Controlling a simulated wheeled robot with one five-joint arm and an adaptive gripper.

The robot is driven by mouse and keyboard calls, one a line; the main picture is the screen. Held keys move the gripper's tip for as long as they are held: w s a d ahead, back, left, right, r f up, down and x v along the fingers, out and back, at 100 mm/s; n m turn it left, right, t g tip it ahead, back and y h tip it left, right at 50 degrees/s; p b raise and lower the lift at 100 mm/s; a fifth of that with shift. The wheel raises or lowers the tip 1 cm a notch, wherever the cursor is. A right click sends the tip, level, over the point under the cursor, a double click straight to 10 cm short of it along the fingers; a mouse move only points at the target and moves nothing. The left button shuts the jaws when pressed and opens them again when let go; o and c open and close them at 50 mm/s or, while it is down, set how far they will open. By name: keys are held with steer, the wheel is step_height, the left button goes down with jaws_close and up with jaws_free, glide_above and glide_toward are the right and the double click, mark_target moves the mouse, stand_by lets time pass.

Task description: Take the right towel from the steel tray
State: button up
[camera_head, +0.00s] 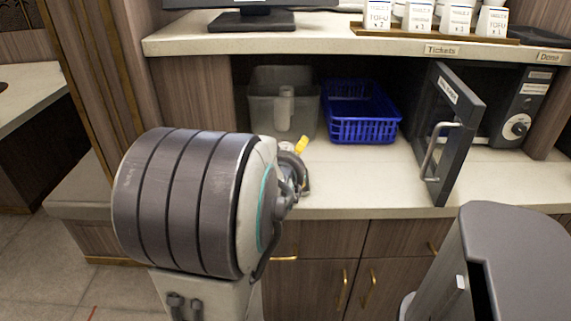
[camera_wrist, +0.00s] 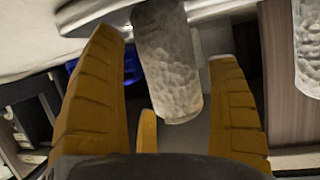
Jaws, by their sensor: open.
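In the wrist view, a pale, textured roll (camera_wrist: 168,70), apparently a rolled towel, lies between the spread orange fingers of my gripper (camera_wrist: 163,46). The fingers stand apart on either side of it; I see no clear grip. A second similar roll (camera_wrist: 308,45) is cut off at the right edge. I cannot tell which is the right towel. In the head view, my gripper (camera_head: 301,147) shows only as a yellow tip behind my arm, over the counter. A pale upright cylinder (camera_head: 285,106) shows at a grey bin. I cannot identify the steel tray for sure.
The grey bin (camera_head: 259,90) and a blue basket (camera_head: 362,128) stand under the shelf (camera_head: 340,43). An appliance with its dark door (camera_head: 455,115) swung open is at right. The counter (camera_head: 365,185) is clear in front of the basket.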

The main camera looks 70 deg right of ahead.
steer(key=shift+d, duration=0.2)
steer(key=shift+c, duration=0.5)
steer(key=c, duration=0.9)
